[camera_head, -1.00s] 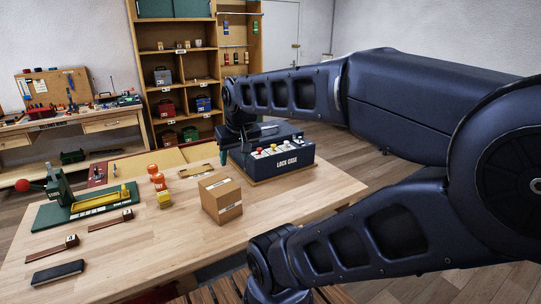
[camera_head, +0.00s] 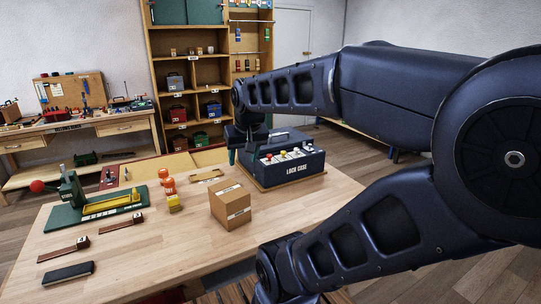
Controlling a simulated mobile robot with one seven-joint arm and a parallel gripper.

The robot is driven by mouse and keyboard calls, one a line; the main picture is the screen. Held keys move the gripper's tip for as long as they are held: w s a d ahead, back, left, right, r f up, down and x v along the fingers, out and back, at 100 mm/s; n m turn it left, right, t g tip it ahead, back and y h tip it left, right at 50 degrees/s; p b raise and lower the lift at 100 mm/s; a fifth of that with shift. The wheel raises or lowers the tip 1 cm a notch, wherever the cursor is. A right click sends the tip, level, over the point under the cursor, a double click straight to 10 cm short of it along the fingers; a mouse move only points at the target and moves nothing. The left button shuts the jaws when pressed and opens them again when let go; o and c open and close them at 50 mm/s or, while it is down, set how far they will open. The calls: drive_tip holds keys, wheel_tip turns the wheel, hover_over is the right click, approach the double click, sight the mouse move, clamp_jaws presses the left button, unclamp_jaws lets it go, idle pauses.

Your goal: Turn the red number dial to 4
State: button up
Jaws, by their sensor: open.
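A dark blue lock case (camera_head: 288,172) labelled "LOCK CASE" stands at the far right end of the wooden table. My gripper (camera_head: 240,150) hangs from the wrist at the left rear of the case, beside the dials. It looks apart from them, with nothing visible in it. Its jaws are open but small and partly hidden against the dark case.
A cardboard box (camera_head: 230,205) stands left of the case. Orange cylinders (camera_head: 168,184), a yellow block (camera_head: 174,203) and a green stand (camera_head: 95,211) are farther left. Shelves (camera_head: 205,100) rise behind. My forearm passes over the right side. The table's front middle is clear.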

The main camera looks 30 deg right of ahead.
drive_tip(key=w+d+r+m+g, duration=0.1)
drive_tip(key=w+d+m, duration=0.1)
drive_tip(key=w+m, duration=0.35)
drive_tip(key=w+d+r+m, duration=0.1)
drive_tip(key=w+d+m, duration=0.1)
drive_tip(key=w, duration=0.6)
drive_tip(key=m+y, duration=0.3)
drive_tip(key=m, duration=1.5)
hover_over(270, 155)
drive_tip(key=s+d, duration=0.3)
wheel_tip(270, 155, down, 15)
drive_tip(key=x, duration=1.1)
drive_tip(key=shift+s+f, duration=0.1)
drive_tip(key=shift+s, duration=0.2)
drive_tip(key=shift+c, duration=0.3)
drive_tip(key=c, duration=0.9)
